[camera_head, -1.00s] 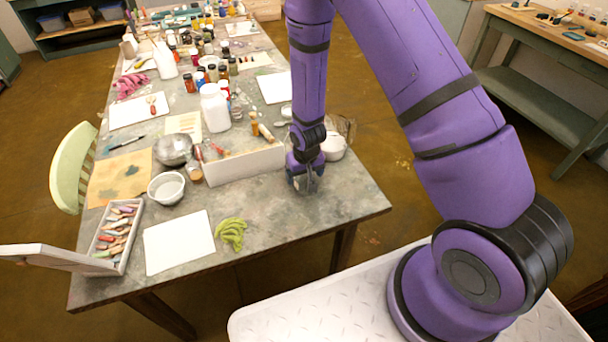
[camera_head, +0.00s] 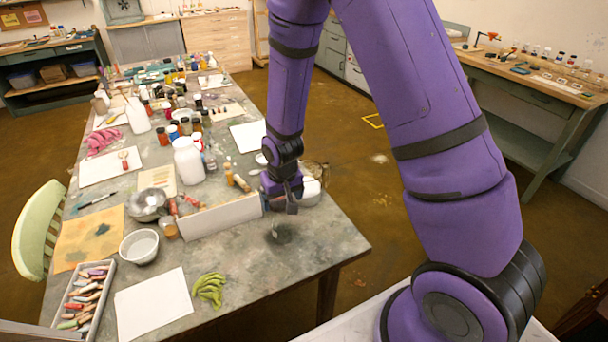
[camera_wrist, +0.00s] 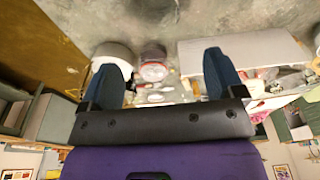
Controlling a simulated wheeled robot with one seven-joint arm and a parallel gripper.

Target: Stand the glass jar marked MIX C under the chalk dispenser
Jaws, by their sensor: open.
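My gripper (camera_head: 291,206) is open, above the table near the right end of the white-sided box. In the wrist view, its two blue fingers (camera_wrist: 160,68) stand wide apart. Between them in that picture shows a small round jar-like thing (camera_wrist: 153,70) with a reddish rim. It lies beyond the fingertips, and I can read no mark on it. I cannot tell which jar is MIX C. A small orange-topped device (camera_head: 488,38) stands on the right-hand bench; I cannot tell whether it is the chalk dispenser.
The white-sided box (camera_head: 222,217) and a white round container (camera_head: 310,192) flank my gripper. A dark patch (camera_head: 280,235), perhaps shadow, lies below it. Several jars and bottles crowd the far table (camera_head: 310,245). Its front right corner is clear. The right bench (camera_head: 530,85) holds several small jars.

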